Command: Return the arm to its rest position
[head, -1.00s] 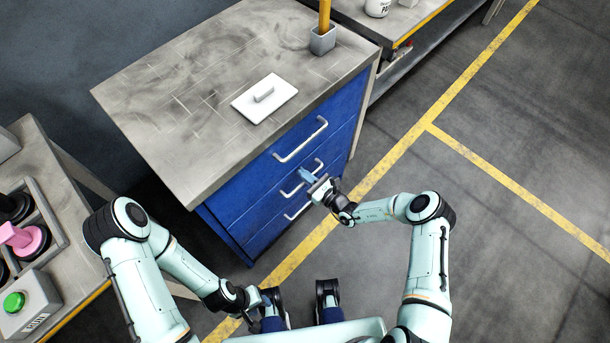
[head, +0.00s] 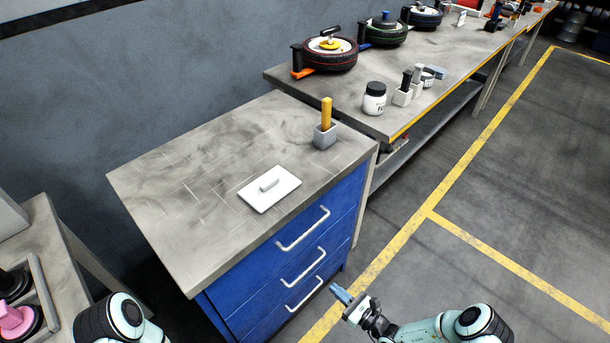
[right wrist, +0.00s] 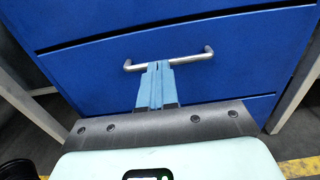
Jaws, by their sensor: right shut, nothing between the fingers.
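My right gripper (head: 341,294) is at the bottom of the head view, in front of the blue drawer cabinet (head: 245,300). Its blue fingers are shut with nothing between them. The fingers also show in the right wrist view (right wrist: 156,85), pointing at the cabinet front, where their tips overlap a drawer handle (right wrist: 195,57) in the picture. In the head view the gripper is apart from the handles, to the right of the lowest handle (head: 304,294). All the drawers look closed. Only the upper part of my left arm shows at the lower left; the left gripper is out of view.
A long workbench (head: 365,112) behind holds several tyres and a white jar (head: 374,98). Open floor (head: 480,270) lies to the right.

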